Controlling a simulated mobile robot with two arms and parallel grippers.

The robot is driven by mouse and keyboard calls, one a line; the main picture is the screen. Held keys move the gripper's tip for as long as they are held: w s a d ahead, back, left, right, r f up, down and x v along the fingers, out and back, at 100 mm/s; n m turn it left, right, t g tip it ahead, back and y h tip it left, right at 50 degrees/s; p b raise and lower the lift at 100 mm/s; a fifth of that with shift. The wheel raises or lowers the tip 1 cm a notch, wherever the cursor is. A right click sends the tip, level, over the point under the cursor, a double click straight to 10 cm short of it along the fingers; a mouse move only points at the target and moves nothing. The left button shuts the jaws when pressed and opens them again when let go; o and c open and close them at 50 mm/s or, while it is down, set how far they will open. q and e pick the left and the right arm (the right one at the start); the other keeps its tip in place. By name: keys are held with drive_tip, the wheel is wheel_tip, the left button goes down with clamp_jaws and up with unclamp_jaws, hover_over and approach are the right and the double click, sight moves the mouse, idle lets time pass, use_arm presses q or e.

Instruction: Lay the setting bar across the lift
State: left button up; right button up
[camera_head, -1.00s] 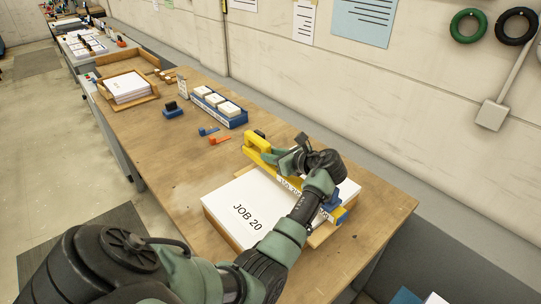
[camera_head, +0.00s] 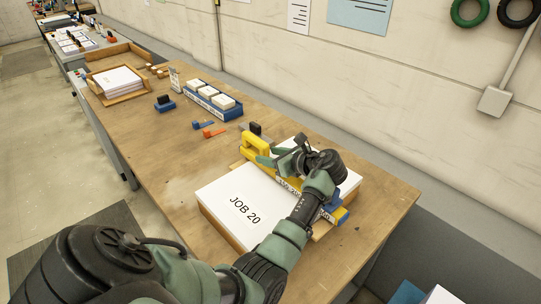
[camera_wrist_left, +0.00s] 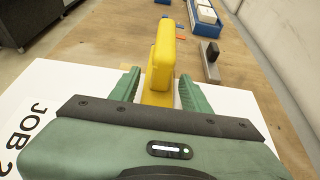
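The yellow setting bar (camera_head: 254,146), with a raised handle at its far end, lies across the white lift marked JOB 20 (camera_head: 225,190). White paper shows on both sides of it. In the left wrist view the handle (camera_wrist_left: 164,50) stands ahead of my fingers. My left gripper (camera_head: 272,158) is low over the bar. Its green fingers (camera_wrist_left: 158,92) are spread on either side of the yellow bar, with narrow gaps. My forearm and wrist hide the bar's middle. My right gripper is not in view.
A blue rack (camera_head: 213,101) of white blocks, a wooden paper tray (camera_head: 118,82), an orange tool (camera_head: 213,132) and a small dark block (camera_head: 256,129) lie farther along the bench. The wall runs along the right. The bench (camera_head: 160,150) is bare left of the lift.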

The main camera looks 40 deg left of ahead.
use_arm(q)
drive_tip(key=shift+r, duration=0.1)
wheel_tip(320, 180, up, 5)
drive_tip(key=b, duration=0.2)
hover_over(297, 181)
drive_tip(key=shift+s, duration=0.1)
idle(0.5)
